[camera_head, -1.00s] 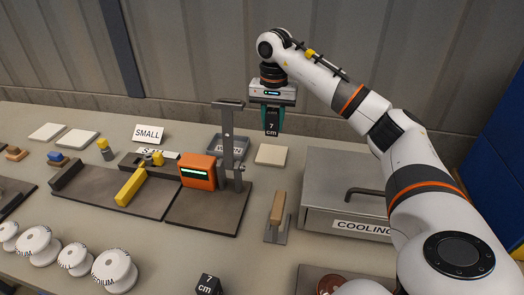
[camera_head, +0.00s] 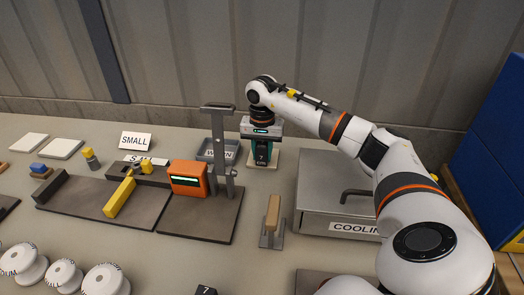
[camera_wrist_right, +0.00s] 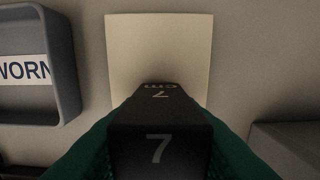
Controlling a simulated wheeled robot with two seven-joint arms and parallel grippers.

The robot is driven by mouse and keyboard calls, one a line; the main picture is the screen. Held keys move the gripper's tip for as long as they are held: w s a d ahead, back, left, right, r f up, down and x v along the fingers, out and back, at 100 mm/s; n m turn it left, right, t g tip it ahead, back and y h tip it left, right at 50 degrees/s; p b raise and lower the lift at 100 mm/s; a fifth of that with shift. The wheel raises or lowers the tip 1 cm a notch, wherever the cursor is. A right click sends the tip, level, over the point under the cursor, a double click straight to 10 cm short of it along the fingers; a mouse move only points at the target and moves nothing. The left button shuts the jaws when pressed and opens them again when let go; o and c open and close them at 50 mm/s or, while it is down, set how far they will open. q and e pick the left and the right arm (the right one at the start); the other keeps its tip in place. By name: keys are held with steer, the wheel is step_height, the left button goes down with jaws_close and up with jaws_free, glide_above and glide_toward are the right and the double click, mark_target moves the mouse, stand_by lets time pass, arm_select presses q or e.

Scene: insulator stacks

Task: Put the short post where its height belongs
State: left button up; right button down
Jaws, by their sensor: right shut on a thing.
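My right gripper (camera_head: 261,145) is shut on a black post (camera_head: 262,152) marked "7 cm". It holds the post upright at a pale square pad (camera_head: 251,158) behind the press. In the right wrist view the post (camera_wrist_right: 160,140) is between the green fingers, and the pale pad (camera_wrist_right: 160,45) is beyond it. I cannot tell whether the post touches the pad. A second black "7" block (camera_head: 205,291) shows at the bottom edge of the head view. My left gripper is not in view.
A grey "WORN" tray (camera_head: 207,150) is left of the pad; it also shows in the wrist view (camera_wrist_right: 67,75). The orange gauge (camera_head: 188,178) and upright press frame (camera_head: 218,130) stand close by. The cooling box (camera_head: 320,190) is right. Two more pale pads (camera_head: 62,149) are far left.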

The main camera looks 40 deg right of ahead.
mark_target(262, 144)
steer(key=c, duration=1.5)
jaws_free()
steer(key=shift+f, duration=0.15)
steer(key=o, duration=0.5)
steer(key=shift+c, duration=0.2)
step_height(262, 144, up, 12)
steer(key=shift+r+b, duration=0.2)
steer(key=shift+b, duration=0.1)
